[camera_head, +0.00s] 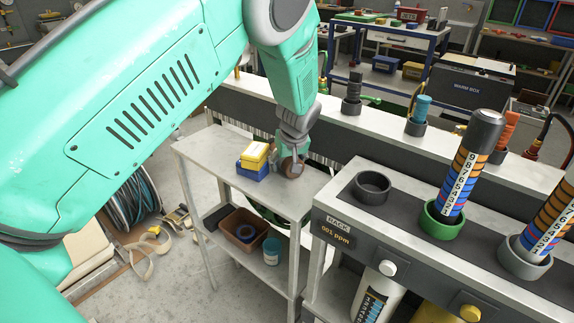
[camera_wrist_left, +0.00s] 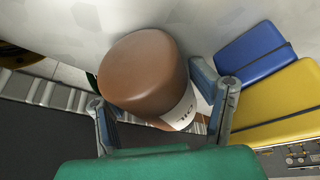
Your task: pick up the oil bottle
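The oil bottle (camera_wrist_left: 145,75) is brown, with a white label partly reading "OIL", in the left wrist view. My right gripper is in neither view.
A yellow box (camera_head: 255,154) on a blue box (camera_head: 252,171) stands just left of the bottle. The side table (camera_head: 221,143) has a lower shelf with a brown bin (camera_head: 243,229). A rack bench (camera_head: 425,215) with holders stands close on the right.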

